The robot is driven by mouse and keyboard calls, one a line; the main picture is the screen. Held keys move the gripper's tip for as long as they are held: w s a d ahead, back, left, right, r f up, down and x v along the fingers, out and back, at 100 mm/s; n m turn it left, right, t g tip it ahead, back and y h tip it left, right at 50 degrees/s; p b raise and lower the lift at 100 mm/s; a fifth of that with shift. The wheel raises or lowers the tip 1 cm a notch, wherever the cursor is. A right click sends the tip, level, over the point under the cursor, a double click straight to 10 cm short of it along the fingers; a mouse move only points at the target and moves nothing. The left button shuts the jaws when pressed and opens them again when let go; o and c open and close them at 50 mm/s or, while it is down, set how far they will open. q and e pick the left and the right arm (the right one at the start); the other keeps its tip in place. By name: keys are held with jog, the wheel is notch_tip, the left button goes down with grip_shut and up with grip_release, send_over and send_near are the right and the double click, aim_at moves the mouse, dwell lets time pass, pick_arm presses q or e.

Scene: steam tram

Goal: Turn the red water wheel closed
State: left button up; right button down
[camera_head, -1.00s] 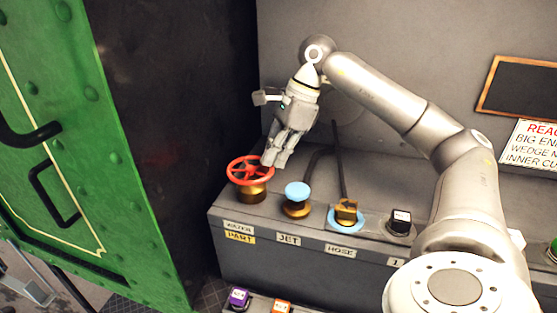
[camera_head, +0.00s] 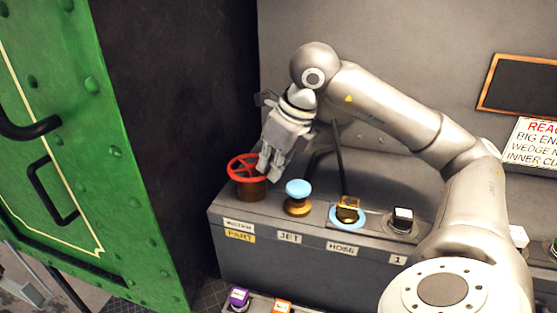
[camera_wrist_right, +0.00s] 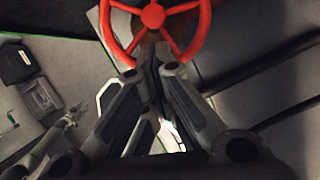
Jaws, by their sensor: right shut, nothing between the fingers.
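The red water wheel (camera_head: 240,165) is a spoked handwheel on a brass base at the left end of the grey bench, above the labels WATER and PART. My right gripper (camera_head: 268,176) is shut and empty, with its fingertips pointing down at the wheel's right rim. In the right wrist view the wheel (camera_wrist_right: 154,15) shows at the top, with the gripper fingers (camera_wrist_right: 150,70) just below its near rim. I cannot tell whether the fingertips touch the rim. My left gripper is not in view.
A blue knob (camera_head: 298,190) marked JET stands right of the wheel, then a hose lever (camera_head: 347,208) on a blue disc and a black switch (camera_head: 401,220). A green riveted door (camera_head: 80,130) stands at the left. A dark wall rises behind the wheel.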

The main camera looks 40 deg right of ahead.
jog(key=shift+w+a+r+m, duration=0.25)
jog(key=shift+a+m, duration=0.1)
jog(key=shift+m, duration=0.15)
jog(key=c, duration=2.1)
grip_release()
jog(key=shift+o, duration=1.1)
jog(key=o, duration=1.2)
jog(key=shift+w+f, duration=0.35)
jog(key=shift+w, duration=0.2)
jog(key=o, duration=0.4)
jog(key=shift+d, duration=0.1)
jog(key=shift+o, duration=0.2)
jog(key=shift+s+r, duration=0.1)
jog(key=shift+s, duration=0.05)
jog(key=v, duration=1.1)
jog(key=shift+s+a+r, duration=0.2)
jog(key=shift+r, duration=0.15)
